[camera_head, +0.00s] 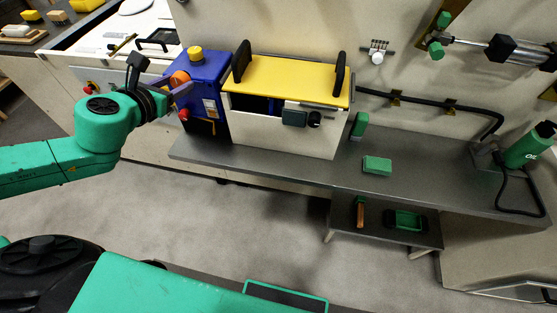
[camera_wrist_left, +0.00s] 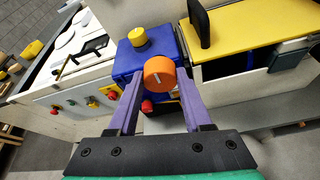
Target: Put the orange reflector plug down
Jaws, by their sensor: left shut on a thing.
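The orange reflector plug (camera_wrist_left: 160,72) is a round orange piece between the tips of my left gripper's two purple fingers in the left wrist view. My left gripper (camera_wrist_left: 160,85) is shut on it. In the head view the plug (camera_head: 179,78) shows at the left side of the blue box (camera_head: 207,80), with my left gripper (camera_head: 176,91) beside it. I cannot tell whether the plug touches the box. My right gripper is not in view.
The blue box has a yellow knob (camera_head: 195,53) on top and a red button (camera_head: 184,115) in front. A white hopper with a yellow lid (camera_head: 290,78) stands to its right. A green block (camera_head: 377,165) lies on the grey bench (camera_head: 330,185), which has free room around it.

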